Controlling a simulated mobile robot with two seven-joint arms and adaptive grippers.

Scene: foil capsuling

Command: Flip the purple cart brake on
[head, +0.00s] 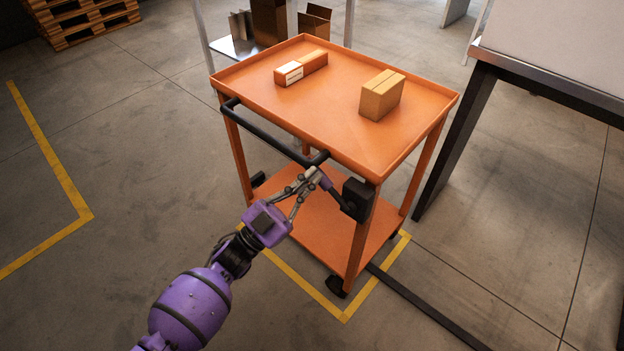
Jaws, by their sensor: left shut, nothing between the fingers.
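The cart (420,120) is orange, with two shelves and a black push handle (262,131) on its near side. A black box (357,199) is fixed to its near right leg. A dark brake lever (337,193) sticks out from this box, up and to the left, with a small purple end (325,182). My left gripper (314,177) is shut and empty, with its fingertips right at the purple end, below the handle. I cannot tell whether they touch it. My right gripper is not in view.
Two cardboard boxes, a long one (301,69) and a short one (382,95), lie on the cart's top shelf. A dark-framed table (545,77) stands close on the right. Yellow floor lines (312,290) run under the cart. The floor at left is clear.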

